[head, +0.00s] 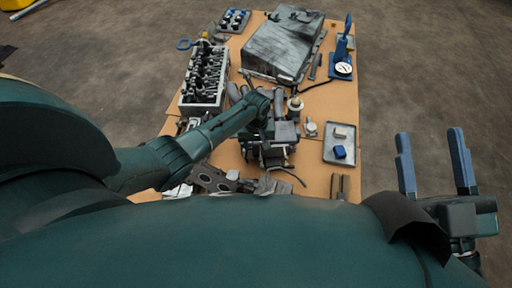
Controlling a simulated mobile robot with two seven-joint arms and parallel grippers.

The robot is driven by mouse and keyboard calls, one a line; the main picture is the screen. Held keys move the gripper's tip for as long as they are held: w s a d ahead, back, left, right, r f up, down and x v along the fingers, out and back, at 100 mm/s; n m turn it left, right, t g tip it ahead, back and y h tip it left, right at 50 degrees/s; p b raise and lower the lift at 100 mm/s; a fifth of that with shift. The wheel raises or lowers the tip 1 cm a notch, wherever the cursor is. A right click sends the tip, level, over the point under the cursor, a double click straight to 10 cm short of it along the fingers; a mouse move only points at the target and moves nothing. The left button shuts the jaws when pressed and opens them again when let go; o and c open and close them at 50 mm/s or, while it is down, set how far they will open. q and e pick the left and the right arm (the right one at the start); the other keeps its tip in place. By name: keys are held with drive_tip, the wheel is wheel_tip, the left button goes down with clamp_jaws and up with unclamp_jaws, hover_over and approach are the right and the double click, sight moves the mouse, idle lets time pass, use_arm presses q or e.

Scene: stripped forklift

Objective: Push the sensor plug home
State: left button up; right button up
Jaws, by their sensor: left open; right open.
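My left arm reaches in over the middle of the work table, and my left gripper (268,134) is over the dark assembly (278,154) there. Its fingers are hard to tell from the dark parts around them. I cannot pick out the sensor plug or its socket at this size; the gripper and wrist may cover them. A thin black cable (292,175) curves out at the near side of the assembly. My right gripper (434,165) is open and empty, off the table's right edge, with its two blue fingers wide apart.
The table (320,102) also holds a cylinder head (205,75), a big grey box (283,48), a blue press with a gauge (343,66), a tray (330,157) with a blue block, and flat gaskets (210,178). The floor right of the table is clear.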

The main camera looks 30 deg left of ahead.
use_arm(q)
clamp_jaws()
idle(0.5)
